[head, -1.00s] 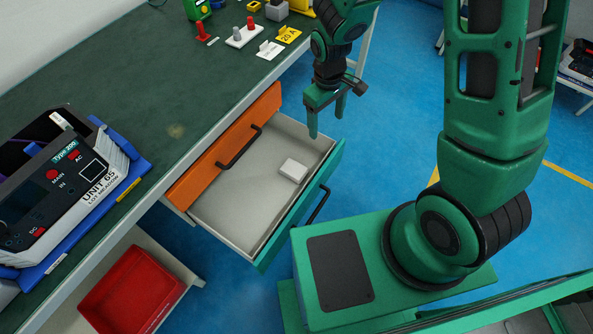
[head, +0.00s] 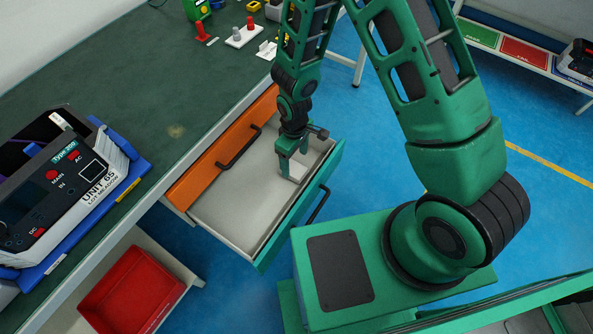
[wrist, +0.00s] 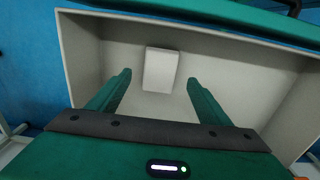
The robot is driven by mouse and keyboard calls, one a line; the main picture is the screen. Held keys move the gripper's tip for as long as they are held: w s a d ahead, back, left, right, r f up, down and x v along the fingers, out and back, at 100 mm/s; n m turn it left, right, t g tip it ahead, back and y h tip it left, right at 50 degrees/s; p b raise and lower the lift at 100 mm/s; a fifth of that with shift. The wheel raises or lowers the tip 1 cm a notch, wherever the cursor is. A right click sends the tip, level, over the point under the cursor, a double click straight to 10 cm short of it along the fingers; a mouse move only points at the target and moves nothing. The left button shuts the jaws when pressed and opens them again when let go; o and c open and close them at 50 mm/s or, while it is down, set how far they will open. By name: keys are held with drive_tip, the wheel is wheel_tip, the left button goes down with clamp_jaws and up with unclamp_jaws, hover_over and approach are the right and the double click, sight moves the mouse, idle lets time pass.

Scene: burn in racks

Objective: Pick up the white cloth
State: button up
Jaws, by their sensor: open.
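The white cloth (wrist: 160,70) is a small folded white block lying on the floor of the open drawer (head: 225,205). In the head view the cloth (head: 298,171) is partly hidden behind my gripper (head: 291,172). My gripper is inside or just above the drawer, pointing down, with its fingers apart and nothing between them. In the wrist view my gripper (wrist: 157,85) shows both green fingers spread wider than the cloth, which lies beyond and between the fingertips. I cannot tell the exact height of the fingertips above the drawer floor.
The drawer has a green front (head: 300,208) and pale walls close around my gripper. An orange drawer front (head: 220,150) is beside it under the green worktop (head: 130,90). A red bin (head: 132,292) is below left. The drawer's left part is empty.

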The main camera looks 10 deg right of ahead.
sight(296, 169)
drive_tip(key=shift+s+d+f, duration=0.1)
drive_tip(key=shift+f, duration=1.25)
drive_tip(key=shift+s+d+f, duration=0.1)
drive_tip(key=shift+f, duration=1.2)
drive_tip(key=shift+c, duration=0.6)
drive_tip(key=c, duration=1.1)
drive_tip(key=shift+r, duration=0.2)
drive_tip(key=shift+w+r, duration=0.1)
drive_tip(key=shift+r, duration=0.55)
wheel_tip(296, 169, up, 2)
drive_tip(key=shift+r, duration=0.25)
drive_tip(key=s+a+r, duration=0.4)
drive_tip(key=a+r, duration=0.3)
drive_tip(key=a, duration=0.3)
drive_tip(key=shift+s+a, duration=0.35)
